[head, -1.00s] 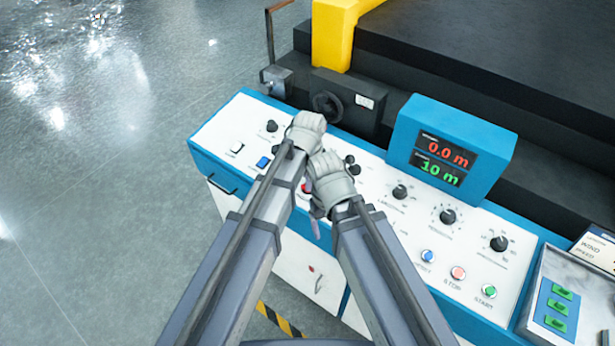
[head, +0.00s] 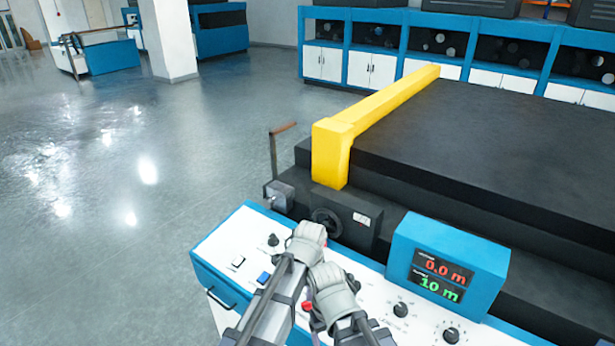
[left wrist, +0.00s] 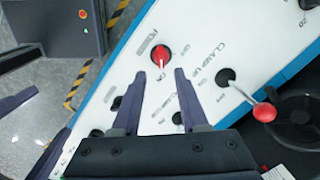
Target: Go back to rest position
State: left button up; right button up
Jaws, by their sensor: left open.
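My left gripper (head: 308,238) is over the white control panel (head: 222,247) in the head view, close to my right gripper (head: 330,283). The head view hides the fingertips of both. In the left wrist view the two dark fingers of my left gripper (left wrist: 159,72) are apart with nothing between them. They point at a red knob (left wrist: 160,56) on the panel; whether they touch it is unclear. A lever with a red ball (left wrist: 264,112), by the print "CLAMP UP", is right of the fingers. My right gripper's jaws cannot be made out.
A blue display box (head: 450,240) reads 0.0 m and 10 m. A black handwheel (head: 326,222) and a yellow bar (head: 335,150) are behind the panel on the black machine (head: 470,140). The grey floor (head: 120,200) to the left is open. Blue-and-white cabinets (head: 370,68) line the back.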

pick_arm(q)
jog(key=s+a+f+n+b, duration=0.2)
jog(key=s+a+n, duration=0.1)
jog(key=s+n, duration=0.3)
jog(key=s+a+f+n+g+y+b, duration=0.1)
jog(key=s+a+f+n+b, duration=0.1)
jog(key=s+n, duration=0.4)
jog(key=shift+s+a+f+g+b, duration=0.4)
jog(key=shift+s+a, duration=0.25)
jog(key=shift+s, duration=1.05)
